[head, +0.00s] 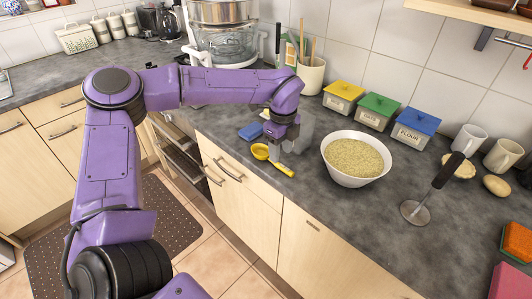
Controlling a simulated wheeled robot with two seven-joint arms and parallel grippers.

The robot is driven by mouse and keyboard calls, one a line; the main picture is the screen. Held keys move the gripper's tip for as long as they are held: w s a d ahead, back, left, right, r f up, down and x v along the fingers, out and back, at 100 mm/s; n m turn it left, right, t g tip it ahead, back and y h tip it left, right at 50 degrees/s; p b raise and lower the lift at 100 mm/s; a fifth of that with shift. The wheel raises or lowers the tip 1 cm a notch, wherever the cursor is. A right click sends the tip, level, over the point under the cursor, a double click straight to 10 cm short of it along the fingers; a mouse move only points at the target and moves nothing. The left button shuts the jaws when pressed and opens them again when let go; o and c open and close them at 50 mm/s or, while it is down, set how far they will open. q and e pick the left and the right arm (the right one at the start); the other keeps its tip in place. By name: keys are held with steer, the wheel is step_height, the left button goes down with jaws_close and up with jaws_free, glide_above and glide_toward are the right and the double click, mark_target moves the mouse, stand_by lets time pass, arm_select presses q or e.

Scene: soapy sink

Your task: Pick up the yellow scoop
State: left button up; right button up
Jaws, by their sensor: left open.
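The yellow scoop (261,152) lies on the grey counter near its front edge, with its round bowl to the left and its handle pointing right and toward the front. My left gripper (284,153) is open, pointing down right over the scoop's handle. One finger hides part of the scoop between bowl and handle. I cannot tell whether the fingers touch the scoop. The gripper holds nothing that I can see. My right gripper is not in view.
A white bowl of grain (356,158) stands close to the right of the gripper. A blue sponge-like block (251,131) lies behind the scoop. Yellow, green and blue-lidded canisters (380,111) and a utensil pot (311,76) stand at the back. A black-handled masher (432,190) is further right.

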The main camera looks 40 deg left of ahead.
mark_target(281, 166)
arm_select(q)
steer(key=f, duration=0.1)
steer(key=f+p, duration=0.1)
steer(key=f, duration=0.1)
steer(key=w+f+p, duration=0.1)
steer(key=f, duration=0.1)
steer(key=shift+d+f, duration=0.15)
steer(key=shift+s+f, duration=0.1)
steer(key=shift+f, duration=0.2)
jaws_close()
steer(key=shift+r, duration=0.1)
step_height(281, 166, up, 3)
steer(key=shift+r+b, duration=0.1)
steer(key=shift+b, duration=0.25)
steer(key=s+d+r+b, duration=0.5)
steer(key=s+d+r, duration=0.4)
steer(key=s, duration=0.1)
steer(key=shift+s+d+r+b, duration=0.15)
steer(key=shift+s+r+b, duration=0.1)
steer(key=shift+r+b, duration=0.15)
